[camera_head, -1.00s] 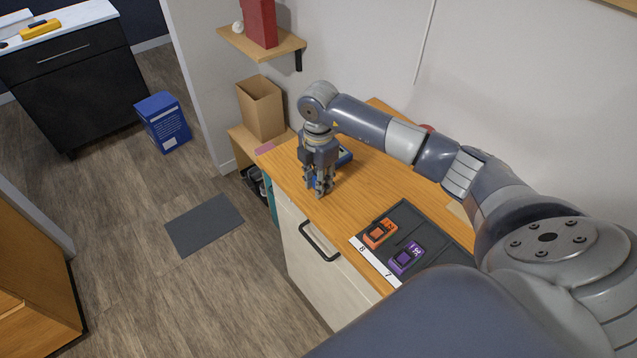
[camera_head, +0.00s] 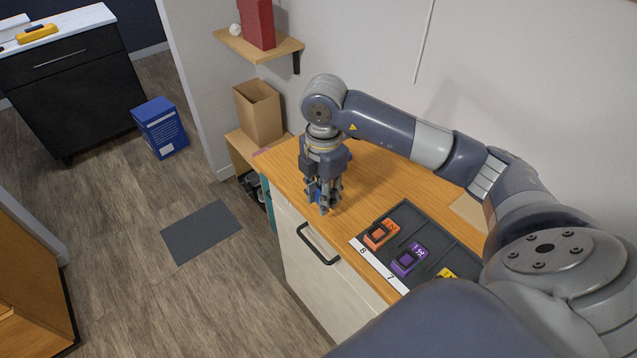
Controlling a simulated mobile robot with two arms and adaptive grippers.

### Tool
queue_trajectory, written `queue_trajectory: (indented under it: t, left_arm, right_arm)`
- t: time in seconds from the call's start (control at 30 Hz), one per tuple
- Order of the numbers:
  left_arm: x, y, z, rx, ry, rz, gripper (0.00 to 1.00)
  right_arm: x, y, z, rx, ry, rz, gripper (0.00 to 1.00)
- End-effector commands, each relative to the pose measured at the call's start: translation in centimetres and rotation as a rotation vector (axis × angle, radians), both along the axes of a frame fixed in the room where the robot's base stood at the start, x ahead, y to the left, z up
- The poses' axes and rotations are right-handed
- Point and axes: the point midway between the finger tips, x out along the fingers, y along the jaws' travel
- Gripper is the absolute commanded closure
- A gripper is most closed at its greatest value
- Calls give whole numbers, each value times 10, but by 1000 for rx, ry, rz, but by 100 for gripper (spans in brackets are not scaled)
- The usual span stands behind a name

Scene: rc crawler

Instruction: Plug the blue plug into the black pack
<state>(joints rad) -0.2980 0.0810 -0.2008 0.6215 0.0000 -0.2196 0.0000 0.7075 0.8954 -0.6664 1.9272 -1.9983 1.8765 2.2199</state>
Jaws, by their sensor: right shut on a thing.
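My right gripper (camera_head: 324,206) points down over the wooden counter, near its front edge and left of the dark tray. It is shut on a small blue piece (camera_head: 321,193), which looks like the blue plug. The fingers cover most of it, so its shape and the way it points cannot be told. I cannot make out the black pack; the gripper and arm hide part of the counter behind them. My left gripper is not in view.
A dark tray (camera_head: 440,231) on the wooden counter (camera_head: 376,172) holds an orange item (camera_head: 380,235), a purple item (camera_head: 409,260) and a partly hidden yellow one (camera_head: 447,273). A cardboard box (camera_head: 259,111) stands left of the counter. Bare wood lies between gripper and tray.

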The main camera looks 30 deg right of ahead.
Motion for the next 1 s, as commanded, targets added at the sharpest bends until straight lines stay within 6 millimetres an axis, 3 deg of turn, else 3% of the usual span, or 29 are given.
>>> queue_trajectory:
  t: [0.2,0.4,0.77,1.0]
  left_arm:
    - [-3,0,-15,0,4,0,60]
    - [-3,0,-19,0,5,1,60]
    - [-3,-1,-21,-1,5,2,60]
    - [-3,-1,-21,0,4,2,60]
  right_arm:
    - [-41,20,2,0,-1,4,89]
    - [-63,31,6,0,-2,1,89]
    - [-73,35,8,0,0,16,89]
    - [-69,41,12,6,-4,272,89]
